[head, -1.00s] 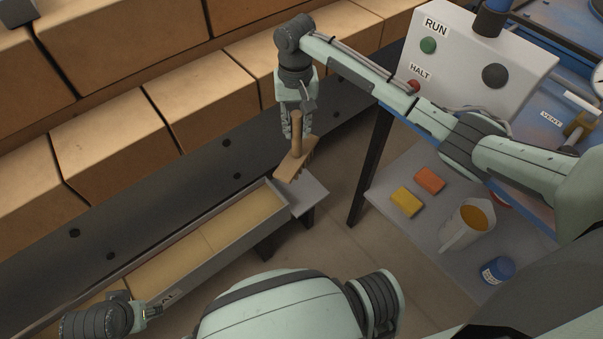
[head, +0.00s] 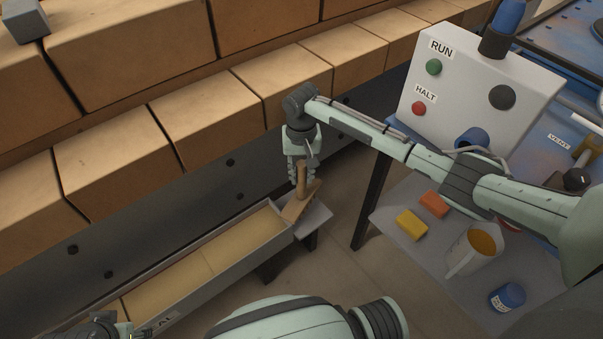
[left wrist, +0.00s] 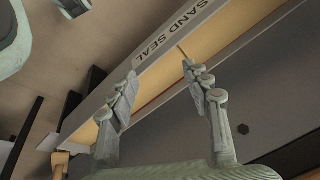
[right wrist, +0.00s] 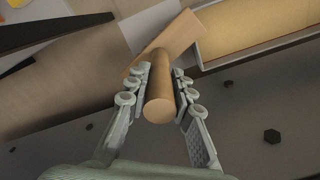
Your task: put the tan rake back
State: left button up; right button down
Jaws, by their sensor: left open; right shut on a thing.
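The tan rake (head: 301,184) has an upright wooden handle and a flat wooden head at its lower end. My right gripper (head: 302,172) is shut on its handle. In the right wrist view the round handle (right wrist: 159,98) sits between the fingers of my right gripper (right wrist: 160,88), and the head (right wrist: 178,42) shows beyond. The head is over or on a small grey ledge (head: 318,215) at the end of the sand trough; contact is unclear. My left gripper (left wrist: 157,75) is open and empty above the trough, near the "SAND SEAL" lettering; the head view shows only part of it.
The sand trough (head: 165,316) runs along the dark rail below rows of large tan bricks (head: 195,120). At right stand a RUN/HALT control box (head: 462,85) and a low shelf (head: 400,200) with yellow (head: 412,225) and orange blocks (head: 434,204), a jug (head: 470,250) and a blue jar (head: 507,297).

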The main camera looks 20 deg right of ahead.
jog(key=shift+f, duration=0.1)
jog(key=shift+f, duration=0.4)
jog(key=c, duration=1.3)
grip_release()
pick_arm(q)
jog(key=shift+w+d+f, duration=0.15)
jog(key=shift+w+f, duration=0.25)
pick_arm(e)
notch_tip(320, 180, up, 3)
pick_arm(q)
notch_tip(320, 180, down, 3)
jog(key=shift+f+p, duration=0.1)
jog(key=shift+p, duration=0.7)
pick_arm(e)
notch_tip(320, 180, up, 10)
